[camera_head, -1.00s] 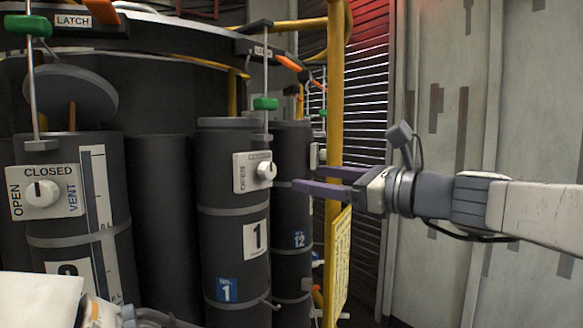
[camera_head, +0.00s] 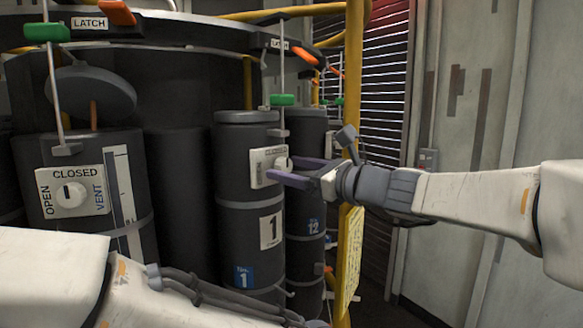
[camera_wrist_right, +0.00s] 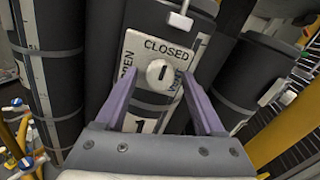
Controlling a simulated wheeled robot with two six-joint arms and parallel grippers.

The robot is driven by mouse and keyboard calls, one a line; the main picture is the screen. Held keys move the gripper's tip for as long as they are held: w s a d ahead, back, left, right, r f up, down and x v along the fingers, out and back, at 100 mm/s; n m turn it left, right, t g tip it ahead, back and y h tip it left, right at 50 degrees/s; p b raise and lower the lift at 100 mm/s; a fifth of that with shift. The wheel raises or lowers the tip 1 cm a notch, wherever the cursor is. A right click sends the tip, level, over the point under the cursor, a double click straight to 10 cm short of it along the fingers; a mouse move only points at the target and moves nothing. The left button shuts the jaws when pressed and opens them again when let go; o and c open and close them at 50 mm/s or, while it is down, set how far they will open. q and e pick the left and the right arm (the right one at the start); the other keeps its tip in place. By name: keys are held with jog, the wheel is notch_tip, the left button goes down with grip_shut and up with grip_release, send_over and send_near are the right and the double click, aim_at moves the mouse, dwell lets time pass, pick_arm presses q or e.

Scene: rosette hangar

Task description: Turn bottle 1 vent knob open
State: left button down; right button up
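Bottle 1 (camera_head: 232,212) is a dark upright cylinder with a "1" label, in the middle of the head view. Its white vent plate (camera_head: 259,168) faces right and carries a round white vent knob (camera_head: 283,163). My right gripper (camera_head: 284,171) is open, with its purple fingers at the knob. In the right wrist view the knob (camera_wrist_right: 160,73) shows between the fingertips of the right gripper (camera_wrist_right: 160,84), with a gap on both sides. The knob's dark mark points toward CLOSED. VENT is partly hidden by a finger. My left arm shows at the lower left, its gripper out of view.
Another bottle (camera_head: 88,143) with a vent plate stands at the left. Bottle 12 (camera_head: 306,205) stands close behind bottle 1. A yellow post (camera_head: 353,110) with a yellow sign (camera_head: 350,255) rises beside my right wrist. A green-handled latch rod (camera_head: 283,100) hangs above bottle 1.

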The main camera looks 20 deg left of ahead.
grip_shut()
jog(key=shift+f+n+b, duration=0.15)
jog(key=shift+n+b, duration=0.25)
jog(key=shift+b, duration=0.35)
jog(key=n+b, duration=0.7)
jog(key=b, duration=0.2)
jog(key=n+b, duration=0.4)
jog(key=n, duration=0.1)
jog(key=shift+w+n, duration=0.1)
jog(key=shift+n, duration=0.3)
jog(key=n+b, duration=0.2)
jog(key=n, duration=0.2)
jog(key=shift+r, duration=0.2)
jog(key=shift+n+b, duration=0.3)
jog(key=shift+b, duration=0.05)
